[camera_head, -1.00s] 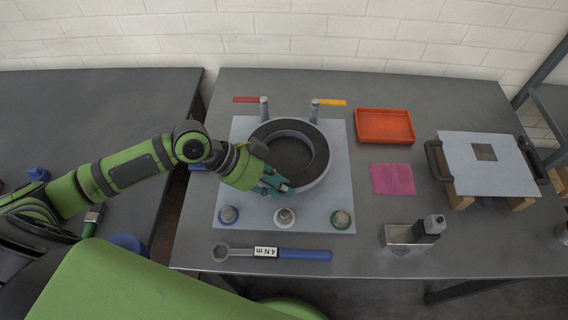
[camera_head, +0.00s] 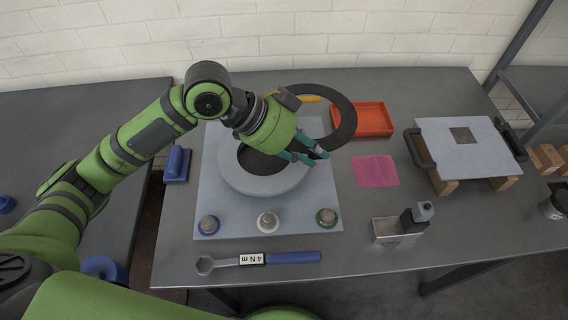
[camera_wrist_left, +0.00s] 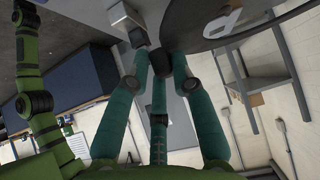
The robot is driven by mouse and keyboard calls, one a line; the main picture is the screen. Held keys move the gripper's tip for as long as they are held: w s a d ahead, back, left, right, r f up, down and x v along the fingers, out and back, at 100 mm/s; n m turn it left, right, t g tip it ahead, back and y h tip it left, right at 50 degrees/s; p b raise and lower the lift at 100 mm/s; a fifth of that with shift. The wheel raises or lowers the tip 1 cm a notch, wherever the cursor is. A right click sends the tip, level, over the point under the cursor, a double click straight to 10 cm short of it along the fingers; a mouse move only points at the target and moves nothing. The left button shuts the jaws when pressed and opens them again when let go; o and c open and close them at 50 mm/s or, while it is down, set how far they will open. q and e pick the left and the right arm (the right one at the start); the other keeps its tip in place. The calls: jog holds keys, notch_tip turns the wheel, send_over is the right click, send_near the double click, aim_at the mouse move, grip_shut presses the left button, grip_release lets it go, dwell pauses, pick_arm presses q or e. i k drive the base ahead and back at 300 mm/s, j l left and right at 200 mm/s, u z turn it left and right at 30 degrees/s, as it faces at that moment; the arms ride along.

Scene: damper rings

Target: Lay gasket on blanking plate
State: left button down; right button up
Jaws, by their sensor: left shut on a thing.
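A flat black ring, the gasket (camera_head: 347,115), is raised off the grey flanged ring (camera_head: 265,185) and hangs over the right back of the base board. My left gripper (camera_head: 308,152) is shut on the near edge of the gasket. In the left wrist view the gasket shows as a dark curved edge (camera_wrist_left: 250,22) at the top right, by the teal fingertips (camera_wrist_left: 160,70). A pale plate (camera_head: 465,147) with a dark square patch and black handles, likely the blanking plate, rests on wooden blocks at the right. My right gripper is out of view.
A blue-handled wrench (camera_head: 260,260) lies in front. Several knobs (camera_head: 267,222) stand on the base board.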

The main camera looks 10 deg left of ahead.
aim_at(467, 144)
jog(key=l+z, duration=0.15)
jog(key=l, duration=0.3)
jog(key=i+l+z, duration=0.15)
jog(key=l, duration=0.25)
jog(key=i+l+z, duration=0.15)
jog(key=l, duration=0.25)
jog(key=i+l+z, duration=0.15)
jog(key=l, duration=0.25)
